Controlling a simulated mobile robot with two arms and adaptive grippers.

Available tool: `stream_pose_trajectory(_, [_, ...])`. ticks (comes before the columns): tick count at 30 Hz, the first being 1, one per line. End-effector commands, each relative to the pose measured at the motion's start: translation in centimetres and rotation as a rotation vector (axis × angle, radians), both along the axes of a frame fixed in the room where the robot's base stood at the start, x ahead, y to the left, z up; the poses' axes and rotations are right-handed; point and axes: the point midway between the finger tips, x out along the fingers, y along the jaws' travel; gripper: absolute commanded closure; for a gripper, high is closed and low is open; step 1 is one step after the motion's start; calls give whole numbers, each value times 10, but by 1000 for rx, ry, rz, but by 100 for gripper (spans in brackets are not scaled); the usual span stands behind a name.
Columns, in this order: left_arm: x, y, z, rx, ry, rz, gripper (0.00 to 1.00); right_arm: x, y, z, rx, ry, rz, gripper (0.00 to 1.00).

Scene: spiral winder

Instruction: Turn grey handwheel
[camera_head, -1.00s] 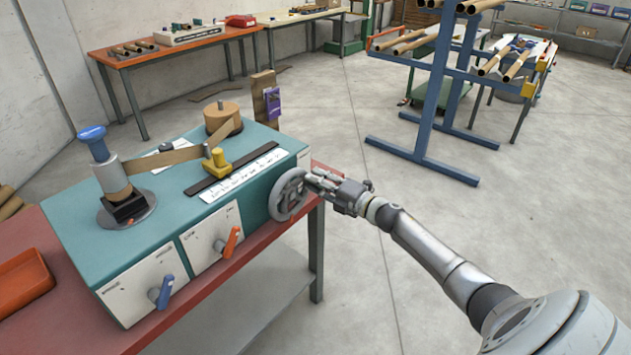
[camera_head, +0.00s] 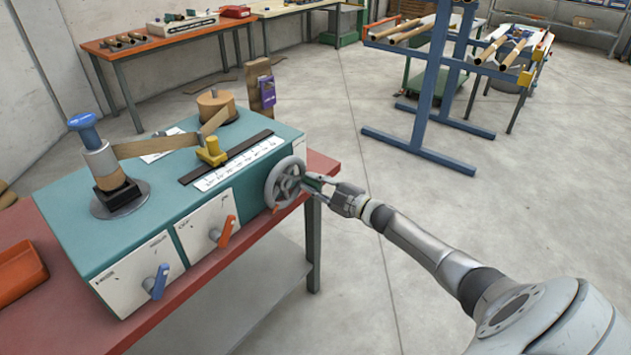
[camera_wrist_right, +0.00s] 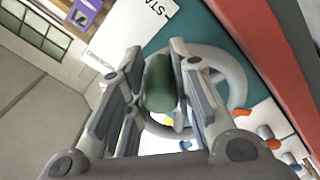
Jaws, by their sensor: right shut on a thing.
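The grey handwheel (camera_head: 270,192) is on the right end of the teal winder box (camera_head: 150,230). It also shows in the right wrist view (camera_wrist_right: 236,82), behind the fingers. A dark green handle (camera_wrist_right: 160,84) stands out from its rim. My right gripper (camera_head: 314,182) is at the right side of the wheel. In the right wrist view my right gripper (camera_wrist_right: 160,90) has its fingers on both sides of the green handle, shut on it. The fingers hide part of the wheel. My left gripper is in neither view.
The winder stands on a red-topped bench (camera_head: 235,275). Its front has an orange lever (camera_head: 226,231) and a blue lever (camera_head: 157,282). A yellow clamp (camera_head: 211,152) and a blue-topped spindle (camera_head: 97,152) are on top. A blue rack (camera_head: 428,110) stands behind my right arm. The floor around that arm is clear.

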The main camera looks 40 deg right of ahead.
Motion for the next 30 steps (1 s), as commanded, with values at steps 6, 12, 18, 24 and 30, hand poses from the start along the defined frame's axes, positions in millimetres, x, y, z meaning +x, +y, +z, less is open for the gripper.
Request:
stream_pose_trajectory(6, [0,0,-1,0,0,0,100,-1,0,-4,36,13,-2,100])
stream_pose_trajectory(12, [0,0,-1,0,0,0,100,-1,0,-4,42,15,-2,100])
stream_pose_trajectory(18, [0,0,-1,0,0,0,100,-1,0,-4,41,14,-2,100])
stream_pose_trajectory(24, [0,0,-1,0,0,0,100,-1,1,-4,40,13,-1,56])
stream_pose_trajectory(30, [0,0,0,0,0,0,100,0,1,-3,40,13,0,56])
